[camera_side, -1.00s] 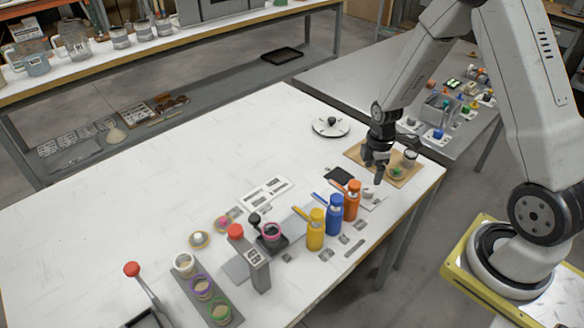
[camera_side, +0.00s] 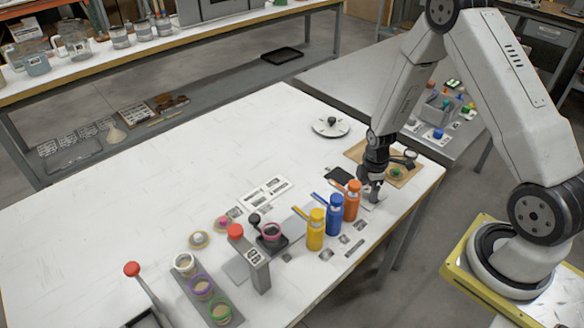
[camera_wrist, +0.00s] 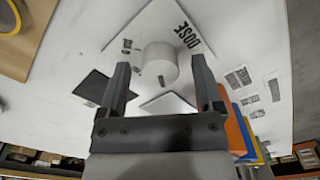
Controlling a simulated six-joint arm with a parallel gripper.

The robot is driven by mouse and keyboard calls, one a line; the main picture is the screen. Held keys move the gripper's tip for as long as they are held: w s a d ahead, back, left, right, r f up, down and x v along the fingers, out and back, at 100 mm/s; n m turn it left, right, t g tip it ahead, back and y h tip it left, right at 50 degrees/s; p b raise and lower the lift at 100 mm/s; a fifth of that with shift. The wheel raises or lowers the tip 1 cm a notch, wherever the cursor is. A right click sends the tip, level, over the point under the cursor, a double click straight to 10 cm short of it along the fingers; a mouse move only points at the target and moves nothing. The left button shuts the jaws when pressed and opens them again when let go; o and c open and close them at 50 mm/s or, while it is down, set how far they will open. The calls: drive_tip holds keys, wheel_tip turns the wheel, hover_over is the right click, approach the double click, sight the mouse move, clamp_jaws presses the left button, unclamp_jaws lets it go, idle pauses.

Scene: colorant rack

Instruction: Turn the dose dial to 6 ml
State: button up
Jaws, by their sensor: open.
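The dose dial (camera_wrist: 158,60) is a pale round knob on a white plate (camera_wrist: 150,22) printed DOSE, seen in the wrist view. A dark mark shows on the knob's near side; its setting is too small to read. My gripper (camera_wrist: 160,78) is open, with one finger on each side of the knob in that view. I cannot tell whether the fingers touch it. In the side view my gripper (camera_side: 373,188) is low over the plate (camera_side: 374,197), just right of the orange bottle (camera_side: 352,200), and hides the dial.
Blue (camera_side: 334,216) and yellow (camera_side: 316,230) bottles stand left of the orange one, close to my gripper. A black pad (camera_side: 340,175) lies behind. A wooden board (camera_side: 408,180) with small items is at the right. The table's left part (camera_side: 150,190) is clear.

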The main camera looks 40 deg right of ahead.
clamp_jaws()
